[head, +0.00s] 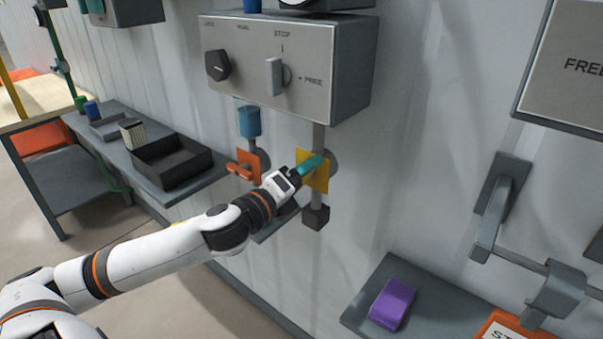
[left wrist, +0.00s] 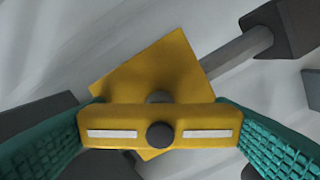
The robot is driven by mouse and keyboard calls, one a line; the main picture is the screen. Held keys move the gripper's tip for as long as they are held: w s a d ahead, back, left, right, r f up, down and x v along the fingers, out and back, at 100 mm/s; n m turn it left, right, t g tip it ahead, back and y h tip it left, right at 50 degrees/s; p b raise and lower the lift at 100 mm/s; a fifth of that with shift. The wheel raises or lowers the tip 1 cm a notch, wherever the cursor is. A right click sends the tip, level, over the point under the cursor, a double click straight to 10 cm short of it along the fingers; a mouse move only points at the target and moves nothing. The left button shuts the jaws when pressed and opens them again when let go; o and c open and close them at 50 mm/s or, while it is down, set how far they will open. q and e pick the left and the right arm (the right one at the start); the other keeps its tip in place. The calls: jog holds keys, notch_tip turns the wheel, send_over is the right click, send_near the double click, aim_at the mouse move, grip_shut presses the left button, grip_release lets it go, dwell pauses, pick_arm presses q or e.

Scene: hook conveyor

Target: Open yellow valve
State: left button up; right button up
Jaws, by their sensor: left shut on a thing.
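The yellow valve has a square plate (head: 322,177) on a grey vertical pipe below the control box. In the left wrist view its plate (left wrist: 150,72) sits behind a yellow bar handle (left wrist: 160,135) with two white stripes and a dark centre knob. My left gripper (head: 312,165) is at the valve in the head view. Its teal fingers also show in the left wrist view (left wrist: 160,130), one at each end of the bar, shut on the handle. In the head view the gripper hides most of the handle. My right gripper is not in view.
An orange valve (head: 245,167) is just left of the yellow one. Above is a grey control box (head: 250,75) with knobs. A shelf at left holds a black tray (head: 172,165). A purple block (head: 392,304) lies on a grey shelf at lower right, near a grey lever (head: 493,215).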

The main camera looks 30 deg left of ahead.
pick_arm(q)
jog(key=n+p, duration=0.1)
jog(key=n, duration=0.3)
jog(key=shift+n+p, duration=0.6)
jog(key=shift+n, duration=0.4)
jog(key=shift+f+n, duration=0.1)
jog(key=shift+n, duration=0.2)
jog(key=o, duration=1)
jog(key=s+a+p, duration=0.1)
jog(key=s, duration=1.1)
